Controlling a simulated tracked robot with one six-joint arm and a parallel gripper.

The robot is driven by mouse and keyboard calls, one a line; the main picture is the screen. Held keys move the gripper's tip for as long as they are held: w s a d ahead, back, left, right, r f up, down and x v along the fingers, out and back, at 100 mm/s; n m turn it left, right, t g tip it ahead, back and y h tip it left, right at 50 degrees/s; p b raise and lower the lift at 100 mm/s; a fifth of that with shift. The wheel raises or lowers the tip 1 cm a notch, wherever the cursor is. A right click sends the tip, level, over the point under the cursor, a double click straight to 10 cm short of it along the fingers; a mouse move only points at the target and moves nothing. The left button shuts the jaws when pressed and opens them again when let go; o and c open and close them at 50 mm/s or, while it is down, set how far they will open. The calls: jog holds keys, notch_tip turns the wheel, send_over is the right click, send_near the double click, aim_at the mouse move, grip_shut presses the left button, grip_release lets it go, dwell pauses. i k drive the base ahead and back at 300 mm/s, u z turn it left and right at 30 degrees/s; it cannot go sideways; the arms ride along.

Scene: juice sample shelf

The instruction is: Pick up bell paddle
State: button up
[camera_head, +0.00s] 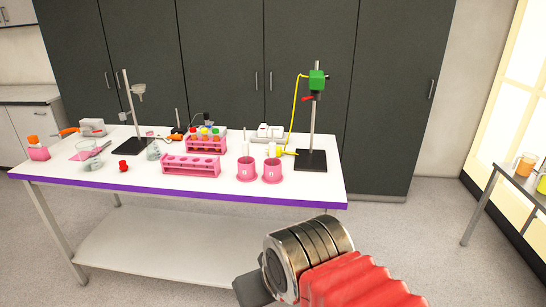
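I cannot make out a bell paddle for certain among the small items on the white lab table (215,180). A green stirrer head (316,79) with a yellow cable sits on a dark stand at the table's right end. Part of my arm, with red bellows and steel rings, fills the lower right in front of the table. A dark grey part sticks out at its left end. No gripper fingers can be made out.
Two pink cups (246,170) and a pink rack (190,165) stand near the front edge. Another rack (206,143) holds several coloured-cap tubes. A red item (123,166) lies left of them. A side table (516,182) stands at right, with floor between.

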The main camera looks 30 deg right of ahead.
aim_at(272, 146)
jog(key=u, duration=0.05)
jog(key=i, duration=1.45)
